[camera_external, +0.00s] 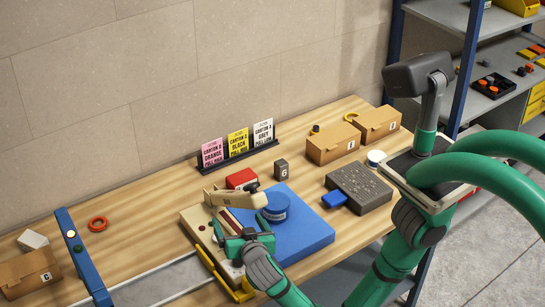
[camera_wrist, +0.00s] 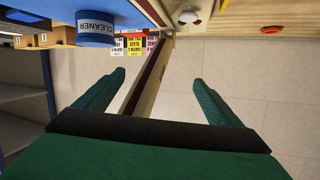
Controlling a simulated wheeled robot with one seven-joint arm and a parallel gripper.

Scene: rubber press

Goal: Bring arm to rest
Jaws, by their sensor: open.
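My green arm reaches in from the right over the workbench. My gripper (camera_external: 243,232) is low at the front of the beige press (camera_external: 192,222), close beside its lever (camera_external: 228,198). In the wrist view my gripper (camera_wrist: 158,80) has its two green fingers spread apart, with nothing held between them. A long beige and dark red part of the press (camera_wrist: 146,80) shows beyond the fingers; I cannot tell whether they touch it. The arm is bent and extended over the bench edge.
A blue cleaner tin (camera_external: 275,205) stands on the blue mat (camera_external: 312,232), right of my gripper. A grey block (camera_external: 360,187), red box (camera_external: 241,178), cartons (camera_external: 333,143) and sign cards (camera_external: 238,141) sit behind. Bare wood lies at left-centre.

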